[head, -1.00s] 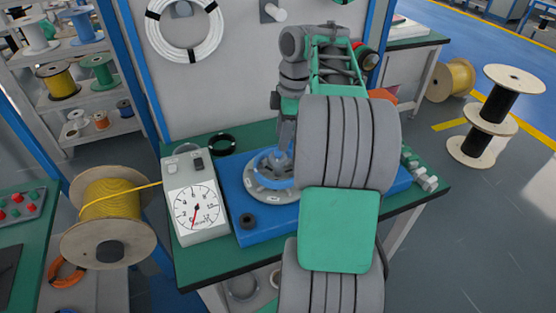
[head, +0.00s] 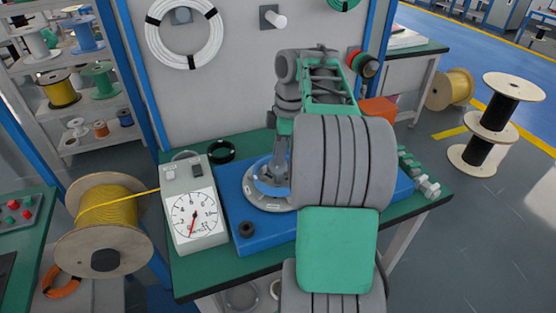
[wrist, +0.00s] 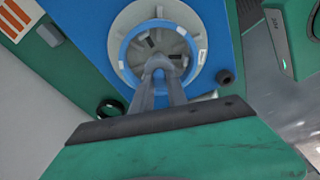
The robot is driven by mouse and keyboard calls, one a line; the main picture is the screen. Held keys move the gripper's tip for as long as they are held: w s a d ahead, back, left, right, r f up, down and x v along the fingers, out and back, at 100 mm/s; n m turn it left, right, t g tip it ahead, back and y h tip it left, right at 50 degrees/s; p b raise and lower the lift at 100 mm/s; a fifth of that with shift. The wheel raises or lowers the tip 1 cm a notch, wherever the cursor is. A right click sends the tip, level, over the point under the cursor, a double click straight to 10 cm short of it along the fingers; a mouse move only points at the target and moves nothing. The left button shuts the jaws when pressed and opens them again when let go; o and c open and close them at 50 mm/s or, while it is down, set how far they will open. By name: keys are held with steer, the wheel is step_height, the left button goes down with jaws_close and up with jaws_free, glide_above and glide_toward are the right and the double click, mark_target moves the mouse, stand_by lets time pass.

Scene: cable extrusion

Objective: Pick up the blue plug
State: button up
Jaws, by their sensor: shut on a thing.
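The blue plug shows in the wrist view (wrist: 127,74) as a round blue rim around a grey spoked face. It is over a pale grey labelled disc (wrist: 119,25) on a blue base plate. My gripper (wrist: 158,70) is shut on the plug near the middle of the spoked face. In the head view the plug (head: 270,189) is partly hidden by my arm, over the disc (head: 262,202). I cannot tell whether plug and disc touch.
The blue base plate (head: 270,234) lies on a green bench (head: 215,283). A dial gauge (head: 194,215) stands to its left, with a black ring (head: 221,151) behind. A small black cap (head: 247,230) sits on the plate. A yellow cable spool (head: 108,215) stands left of the bench.

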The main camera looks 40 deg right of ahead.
steer(key=shift+r, duration=0.1)
jaws_close()
steer(key=shift+r, duration=0.25)
step_height(320, 180, up, 3)
steer(key=shift+f+p, duration=0.2)
steer(key=shift+p, duration=0.7)
steer(key=s+a+r+p, duration=0.3)
steer(key=s+r, duration=0.6)
steer(key=s, duration=0.4)
steer(key=shift+s+a+r+p, duration=0.3)
steer(key=shift+r+p, duration=0.05)
steer(key=shift+p, duration=0.35)
steer(key=shift+o, duration=1.7)
jaws_free()
jaws_close()
